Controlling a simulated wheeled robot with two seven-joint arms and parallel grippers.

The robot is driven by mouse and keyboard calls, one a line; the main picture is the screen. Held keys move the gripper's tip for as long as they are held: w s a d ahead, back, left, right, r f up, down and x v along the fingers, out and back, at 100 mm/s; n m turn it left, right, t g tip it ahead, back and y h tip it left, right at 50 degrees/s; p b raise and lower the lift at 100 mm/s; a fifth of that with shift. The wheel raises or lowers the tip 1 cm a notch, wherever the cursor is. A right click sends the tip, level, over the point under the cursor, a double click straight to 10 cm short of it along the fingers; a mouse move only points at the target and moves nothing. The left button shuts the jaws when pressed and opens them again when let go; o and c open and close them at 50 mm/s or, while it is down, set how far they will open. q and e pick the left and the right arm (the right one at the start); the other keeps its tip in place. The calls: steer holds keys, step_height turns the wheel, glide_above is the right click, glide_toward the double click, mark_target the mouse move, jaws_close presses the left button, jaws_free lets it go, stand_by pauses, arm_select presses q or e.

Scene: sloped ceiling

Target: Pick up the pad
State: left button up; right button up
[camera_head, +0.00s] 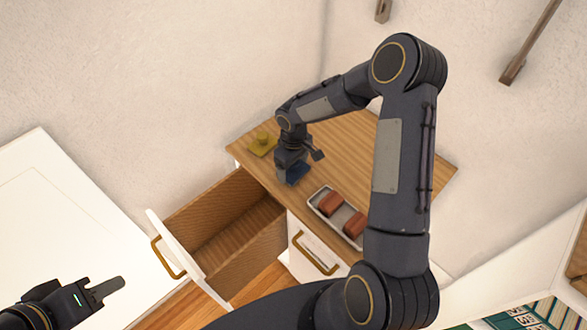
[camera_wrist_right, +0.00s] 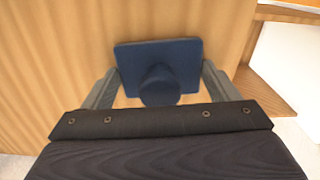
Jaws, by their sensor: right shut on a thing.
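A dark blue square pad with a round knob (camera_wrist_right: 158,62) is between the fingers of my right gripper (camera_wrist_right: 160,88) in the right wrist view. The gripper is shut on it. In the head view the blue pad (camera_head: 297,173) shows at the tip of my right gripper (camera_head: 290,178), over the wooden cabinet top (camera_head: 345,140). I cannot tell whether the pad touches the wood. My left gripper (camera_head: 105,290) is at the lower left, over the white surface; its jaw opening is not clear.
A grey tray (camera_head: 318,201) with red-brown blocks (camera_head: 330,202) sits on the right front. An empty drawer (camera_head: 225,240) stands open at left. A white surface (camera_head: 60,205) fills the left.

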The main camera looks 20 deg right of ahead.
steer(key=shift+r, duration=0.1)
steer(key=shift+r, duration=0.55)
steer(key=s+a+r+b, duration=0.2)
steer(key=s+a+r, duration=0.4)
steer(key=s+r, duration=0.5)
steer(key=shift+s+r+b, duration=0.3)
steer(key=shift+s+r, duration=0.1)
steer(key=shift+s, duration=0.45)
steer(key=o, duration=0.5)
steer(key=c, duration=0.3)
